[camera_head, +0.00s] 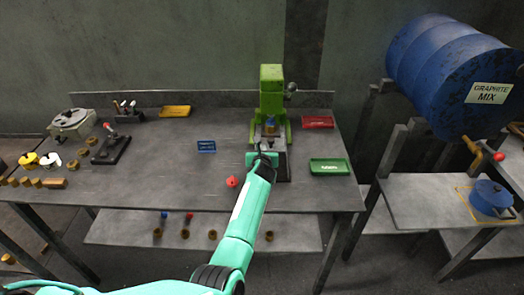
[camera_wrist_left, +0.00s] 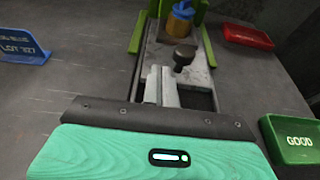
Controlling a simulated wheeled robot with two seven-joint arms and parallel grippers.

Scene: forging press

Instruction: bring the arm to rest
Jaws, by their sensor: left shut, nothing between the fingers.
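My left arm reaches up from the bottom of the head view to the front of the green press (camera_head: 271,85). My left gripper (camera_head: 263,158) is shut and empty, just in front of the press base. In the left wrist view its fingers (camera_wrist_left: 161,88) are together, pointing at the grey press plate (camera_wrist_left: 205,72). A dark knob (camera_wrist_left: 184,55) stands just beyond the fingertips; I cannot tell whether they touch it. Behind it a blue and yellow-brass piece (camera_wrist_left: 180,18) sits in the press. My right gripper is not in view.
A green GOOD tray (camera_head: 330,167) and a red tray (camera_head: 318,122) lie right of the press. Left are a blue lot sign (camera_head: 206,146), a red knob (camera_head: 232,181) and a yellow tray (camera_head: 175,111). The table's middle left is clear.

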